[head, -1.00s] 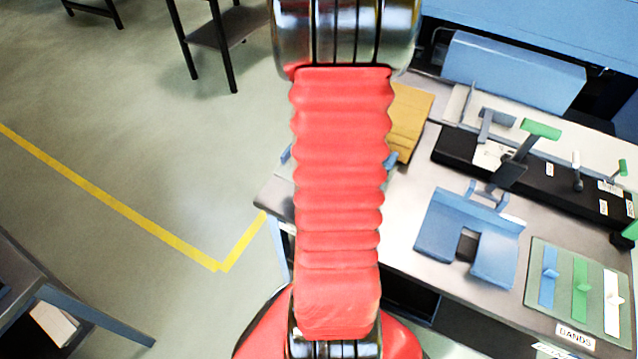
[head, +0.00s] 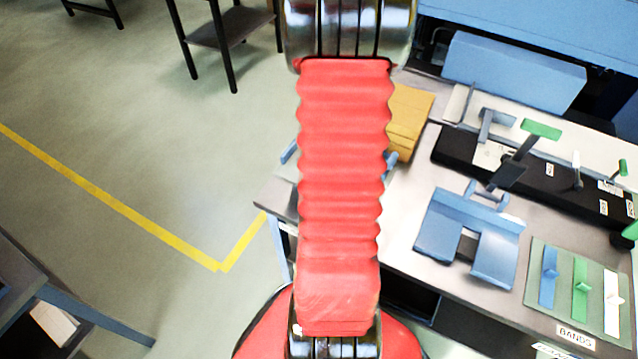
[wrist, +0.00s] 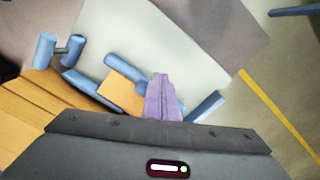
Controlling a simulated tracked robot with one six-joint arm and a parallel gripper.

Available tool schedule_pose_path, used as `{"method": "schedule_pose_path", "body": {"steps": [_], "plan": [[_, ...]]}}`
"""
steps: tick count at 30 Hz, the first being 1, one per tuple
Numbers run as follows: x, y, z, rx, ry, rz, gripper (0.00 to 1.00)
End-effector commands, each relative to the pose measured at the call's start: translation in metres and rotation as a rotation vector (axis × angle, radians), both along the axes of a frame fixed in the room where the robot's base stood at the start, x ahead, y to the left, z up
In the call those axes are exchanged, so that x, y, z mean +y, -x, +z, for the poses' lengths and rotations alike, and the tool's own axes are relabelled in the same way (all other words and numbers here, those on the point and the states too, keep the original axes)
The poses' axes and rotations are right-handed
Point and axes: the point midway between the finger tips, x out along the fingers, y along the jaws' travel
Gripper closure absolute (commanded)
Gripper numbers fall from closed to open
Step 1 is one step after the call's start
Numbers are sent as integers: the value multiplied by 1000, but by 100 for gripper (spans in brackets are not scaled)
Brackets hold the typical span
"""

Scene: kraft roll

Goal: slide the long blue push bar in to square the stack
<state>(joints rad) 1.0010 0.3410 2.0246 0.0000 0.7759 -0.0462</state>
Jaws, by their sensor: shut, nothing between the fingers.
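My gripper (wrist: 161,96), with pale purple fingers, shows in the wrist view. Its fingers are together and hold nothing. Blue bars lie around it on a pale plate: one to its left (wrist: 90,94), one beyond it (wrist: 126,71), and one just to its right (wrist: 205,105). I cannot tell surely which is the long push bar, nor whether the fingers touch one. The brown kraft stack (wrist: 38,103) is at left, and an orange-brown piece (wrist: 119,92) shows between the bars. In the head view my red arm hides the gripper and most of this; kraft (head: 408,122) shows beside it.
On the bench (head: 400,225) to the right are a blue slotted holder (head: 440,225), a black rail with a green-topped lever (head: 541,130), and a bands board (head: 540,305) with blue, green and white handles. A yellow line (head: 110,200) crosses the open floor at left.

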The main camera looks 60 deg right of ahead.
Motion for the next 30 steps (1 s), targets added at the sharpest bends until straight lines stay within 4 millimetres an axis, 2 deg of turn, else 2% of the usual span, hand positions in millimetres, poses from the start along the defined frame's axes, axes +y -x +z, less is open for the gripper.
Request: {"method": "schedule_pose_path", "body": {"steps": [14,30], "plan": [[-2,0,1,-1,2,0,100],[29,2,1,-1,1,1,100]]}}
